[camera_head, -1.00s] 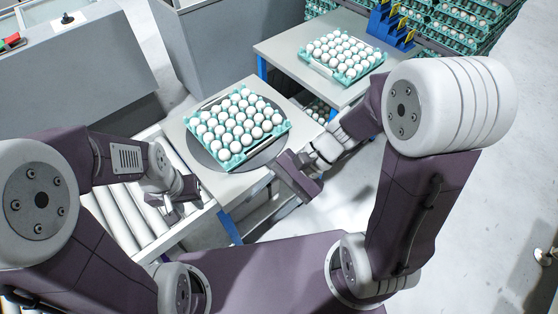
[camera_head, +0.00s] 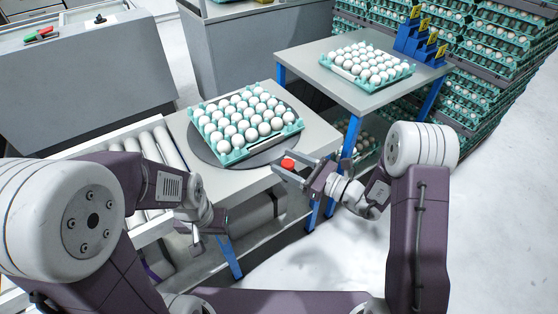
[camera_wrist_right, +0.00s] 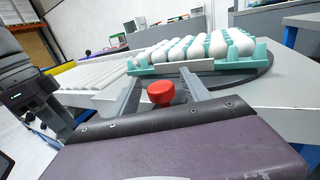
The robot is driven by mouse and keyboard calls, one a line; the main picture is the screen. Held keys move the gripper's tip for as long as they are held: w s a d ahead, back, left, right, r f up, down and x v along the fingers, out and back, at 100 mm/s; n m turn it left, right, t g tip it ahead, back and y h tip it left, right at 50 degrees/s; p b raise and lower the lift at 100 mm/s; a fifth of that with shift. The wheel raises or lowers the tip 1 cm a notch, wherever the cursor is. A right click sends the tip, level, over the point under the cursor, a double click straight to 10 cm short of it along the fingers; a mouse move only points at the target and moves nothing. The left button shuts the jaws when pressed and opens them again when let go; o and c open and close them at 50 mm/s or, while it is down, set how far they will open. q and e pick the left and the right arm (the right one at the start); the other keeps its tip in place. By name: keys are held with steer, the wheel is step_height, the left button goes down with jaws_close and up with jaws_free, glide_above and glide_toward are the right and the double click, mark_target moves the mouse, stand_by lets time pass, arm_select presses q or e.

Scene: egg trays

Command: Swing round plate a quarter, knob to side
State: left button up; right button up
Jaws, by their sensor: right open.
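The round plate (camera_head: 208,151) is a dark grey disc on a light table, with a teal tray (camera_head: 234,157) full of white eggs on top. In the head view its red knob (camera_head: 288,163) is at the near right edge. My right gripper (camera_head: 287,168) is open there, a finger on either side of the knob. The right wrist view shows the red knob (camera_wrist_right: 161,93) between the two spread fingers, not visibly clamped; the plate's edge (camera_wrist_right: 262,77) is beyond. My left gripper (camera_head: 208,222) hangs empty low at the left, beside the table; its jaw gap is unclear.
A second egg tray (camera_head: 362,78) sits on a higher table (camera_head: 300,62) at the back right, with blue holders (camera_head: 420,45) behind it. A roller conveyor (camera_head: 162,155) adjoins the plate's table on the left. Stacked egg trays (camera_head: 480,90) fill the right background.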

steer(key=shift+x, duration=1.45)
jaws_close()
stand_by(0.3)
